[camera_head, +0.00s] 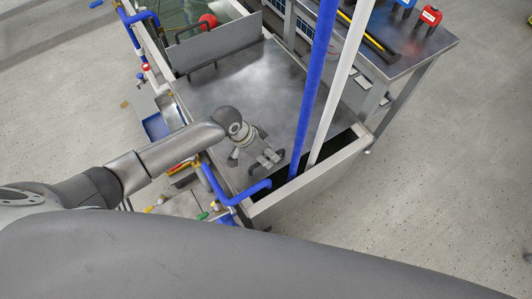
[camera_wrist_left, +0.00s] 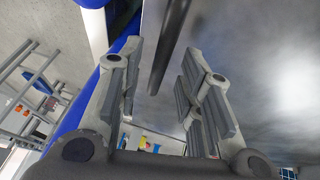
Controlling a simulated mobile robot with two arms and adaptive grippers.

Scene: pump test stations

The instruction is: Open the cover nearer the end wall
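The cover (camera_head: 252,90) is a flat grey metal plate lying over the tank, close to the end wall (camera_head: 310,183). Its dark bar handle (camera_head: 281,154) is partly hidden by my left gripper (camera_head: 256,148), which hangs over the cover's near part. In the left wrist view the dark handle bar (camera_wrist_left: 168,50) shows in the gap between the two spread fingers of my left gripper (camera_wrist_left: 162,85). The fingers are open, and neither visibly closes on the bar. Whether they touch it I cannot tell. My right gripper is not in view.
A blue vertical pipe (camera_head: 315,75) and a white one (camera_head: 340,85) rise beside the cover and end wall. A raised panel (camera_head: 215,45) stands at the cover's far end. Blue pipework (camera_head: 215,180) runs along the left edge. A metal table (camera_head: 425,45) stands right; floor beyond is clear.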

